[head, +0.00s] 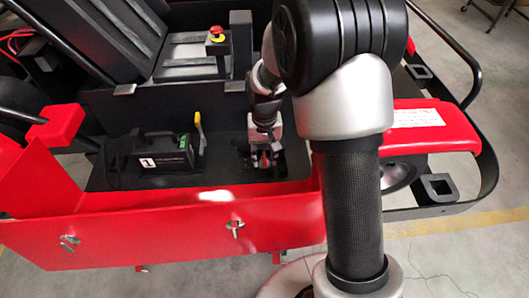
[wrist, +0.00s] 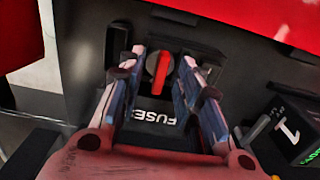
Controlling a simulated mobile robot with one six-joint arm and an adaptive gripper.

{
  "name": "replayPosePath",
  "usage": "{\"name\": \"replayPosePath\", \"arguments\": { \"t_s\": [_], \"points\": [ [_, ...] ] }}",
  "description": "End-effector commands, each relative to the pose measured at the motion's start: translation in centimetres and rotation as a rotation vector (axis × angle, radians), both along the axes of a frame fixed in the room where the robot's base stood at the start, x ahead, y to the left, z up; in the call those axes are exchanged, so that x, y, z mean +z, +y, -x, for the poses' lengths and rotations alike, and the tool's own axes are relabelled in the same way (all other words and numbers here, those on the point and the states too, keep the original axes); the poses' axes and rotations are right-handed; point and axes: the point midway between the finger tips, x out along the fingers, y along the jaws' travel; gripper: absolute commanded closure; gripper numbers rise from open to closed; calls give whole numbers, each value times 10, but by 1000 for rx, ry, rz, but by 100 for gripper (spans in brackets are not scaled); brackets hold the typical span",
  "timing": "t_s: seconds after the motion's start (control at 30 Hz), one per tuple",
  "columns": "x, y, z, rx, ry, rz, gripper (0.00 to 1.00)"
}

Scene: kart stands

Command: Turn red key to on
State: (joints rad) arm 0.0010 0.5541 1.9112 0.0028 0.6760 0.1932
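The red key (wrist: 160,68) shows in the wrist view as a red bar on a dark round knob, set in a black box marked FUSE (wrist: 153,118). It points roughly up and down in that picture. My gripper (wrist: 161,57) is open, with one finger on each side of the key and a visible gap on both sides. In the head view my gripper (head: 262,150) reaches down to the fuse box on the kart floor. There the key is mostly hidden by the gripper.
A black box labelled 1 (head: 158,163) with a green switch (head: 183,141) stands left of my gripper, beside a yellow lever (head: 198,120). A red emergency button (head: 217,31) sits behind. The red side panel (head: 150,232) runs along the front.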

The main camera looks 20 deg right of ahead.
Motion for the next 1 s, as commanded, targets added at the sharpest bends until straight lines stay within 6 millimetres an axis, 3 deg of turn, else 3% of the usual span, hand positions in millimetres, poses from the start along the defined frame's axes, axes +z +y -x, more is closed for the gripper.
{"name": "replayPosePath", "arguments": {
  "t_s": [0.47,0.77,1.0],
  "points": [
    [0,0,0,0,0,0,100],
    [0,0,0,-21,0,0,100],
    [1,0,0,-345,1,0,100]
  ]
}}
